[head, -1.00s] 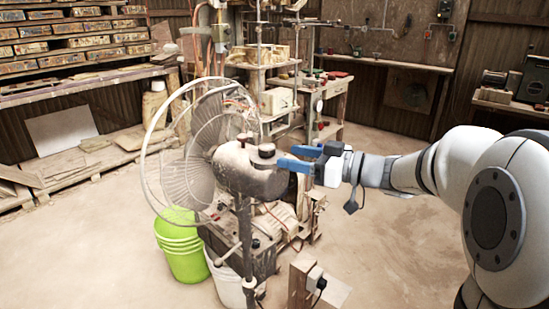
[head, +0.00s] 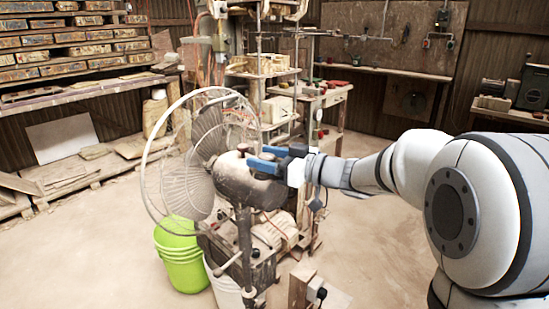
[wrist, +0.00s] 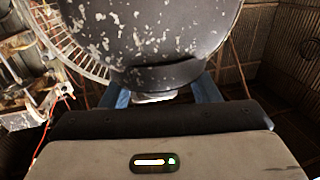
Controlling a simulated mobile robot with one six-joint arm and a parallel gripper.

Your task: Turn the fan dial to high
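The fan (head: 250,187) stands on a pole, with a grey, paint-worn motor housing behind its round wire cage. My gripper (head: 263,158) is at the right, rear end of this housing, its two blue fingers pointing left. In the wrist view the speckled dark housing (wrist: 150,40) fills the top middle. The blue fingers of my gripper (wrist: 160,92) are spread apart below its rounded edge. A small pale piece (wrist: 154,97) shows between them; I cannot tell whether it is the dial. The dial and its setting are not clear in either view.
A wooden block with a plug (head: 302,285) is low in front. Shelves of tiles (head: 70,45) line the left wall. The floor at right is open.

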